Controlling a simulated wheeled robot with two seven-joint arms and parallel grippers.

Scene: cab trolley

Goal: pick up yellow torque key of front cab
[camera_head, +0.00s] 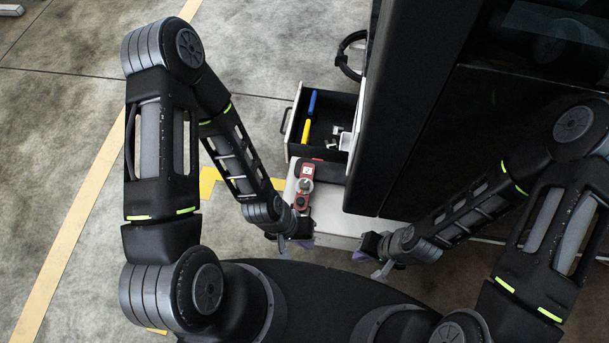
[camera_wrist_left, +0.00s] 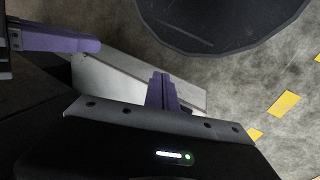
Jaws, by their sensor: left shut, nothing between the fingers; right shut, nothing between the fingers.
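A yellow-handled tool (camera_head: 306,131), which looks like the yellow torque key, lies in the open dark drawer (camera_head: 327,98) of the cab trolley. My left gripper (camera_head: 283,246) is shut and empty, below the drawer in the head view and well apart from the yellow tool. My right gripper (camera_head: 378,270) is shut and empty, further right, near the trolley's light top edge. The yellow tool is not in the left wrist view.
A blue-handled tool (camera_head: 312,102) and small pale parts (camera_head: 340,136) are also in the drawer. A red and grey device (camera_head: 302,195) stands on the light ledge (camera_head: 335,222) beside my left arm. A tall black cabinet (camera_head: 420,110) rises right of the drawer. Floor at left is clear.

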